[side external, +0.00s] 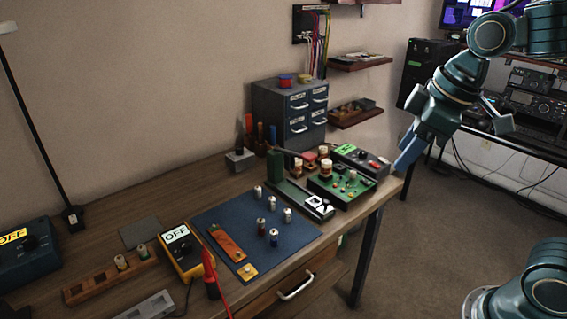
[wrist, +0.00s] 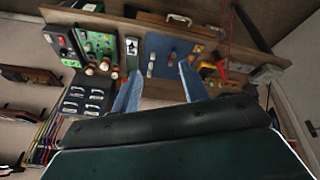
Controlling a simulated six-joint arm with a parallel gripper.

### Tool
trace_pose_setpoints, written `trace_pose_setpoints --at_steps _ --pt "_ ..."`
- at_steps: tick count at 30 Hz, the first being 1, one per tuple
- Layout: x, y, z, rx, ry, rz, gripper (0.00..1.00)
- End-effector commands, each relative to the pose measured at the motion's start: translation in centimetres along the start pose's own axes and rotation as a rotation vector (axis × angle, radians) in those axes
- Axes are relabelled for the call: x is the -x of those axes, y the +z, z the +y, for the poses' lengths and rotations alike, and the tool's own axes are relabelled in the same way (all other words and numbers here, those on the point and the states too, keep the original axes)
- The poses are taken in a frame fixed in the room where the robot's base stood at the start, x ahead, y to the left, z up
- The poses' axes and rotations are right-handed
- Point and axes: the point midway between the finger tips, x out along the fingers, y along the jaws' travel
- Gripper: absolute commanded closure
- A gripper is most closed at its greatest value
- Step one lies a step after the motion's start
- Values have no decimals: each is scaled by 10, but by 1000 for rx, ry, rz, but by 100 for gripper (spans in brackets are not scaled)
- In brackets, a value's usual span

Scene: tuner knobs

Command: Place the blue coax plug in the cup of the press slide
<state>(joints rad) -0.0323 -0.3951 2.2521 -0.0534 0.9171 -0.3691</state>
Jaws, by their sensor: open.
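Several small silver plugs stand on the blue mat (side external: 240,215) in the side view. The nearest one, a plug with a blue lower part (side external: 273,238), looks like the blue coax plug; another (side external: 261,227) looks reddish. A long grey slide with a green block (side external: 275,165) and a black-and-white marked end (side external: 319,206) lies behind the mat and looks like the press slide; I cannot make out its cup. My gripper (side external: 403,165) is raised at the right, beyond the bench edge, apart from the plugs. The wrist view shows its two blue fingers (wrist: 158,88) spread, with nothing between them.
A green circuit board (side external: 342,187) and a dark box with a green label (side external: 360,158) stand beside the slide. A yellow meter (side external: 183,250) with a red probe (side external: 210,272) and a wooden rack (side external: 108,277) are left of the mat. A drawer cabinet (side external: 290,108) stands behind.

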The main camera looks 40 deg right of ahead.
Motion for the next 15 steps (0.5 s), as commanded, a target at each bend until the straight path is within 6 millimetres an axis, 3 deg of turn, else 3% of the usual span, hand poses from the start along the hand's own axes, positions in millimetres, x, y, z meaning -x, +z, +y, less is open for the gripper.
trace_pose_setpoints --at_steps 15 --pt "-67 -92 16 491 -126 -90 56"
